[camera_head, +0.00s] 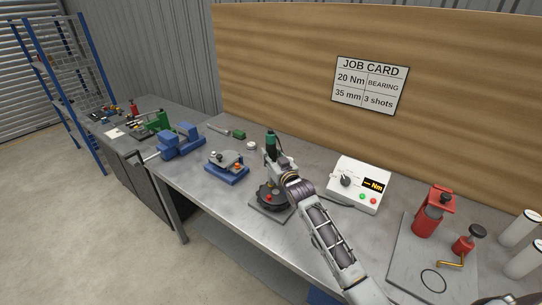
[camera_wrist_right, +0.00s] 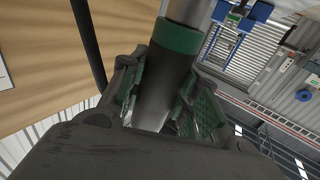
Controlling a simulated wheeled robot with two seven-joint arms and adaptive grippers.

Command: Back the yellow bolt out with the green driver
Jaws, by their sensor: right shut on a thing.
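The green driver (camera_head: 271,142) stands roughly upright above the bench, dark with a green band near its upper part. My right gripper (camera_head: 278,161) is shut on it. In the right wrist view the driver's dark handle and green band (camera_wrist_right: 176,37) sit between my two green-padded fingers (camera_wrist_right: 165,100). I cannot make out a yellow bolt for certain. A small orange piece (camera_head: 238,166) sits on a blue-based fixture (camera_head: 222,175) left of my gripper. The driver's lower end is hidden behind my gripper in the head view. My left gripper is not in view.
A black round fixture (camera_head: 268,196) stands just below my right gripper. A blue vise (camera_head: 181,143) is at left. A small green-ended tool (camera_head: 238,134) lies behind.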

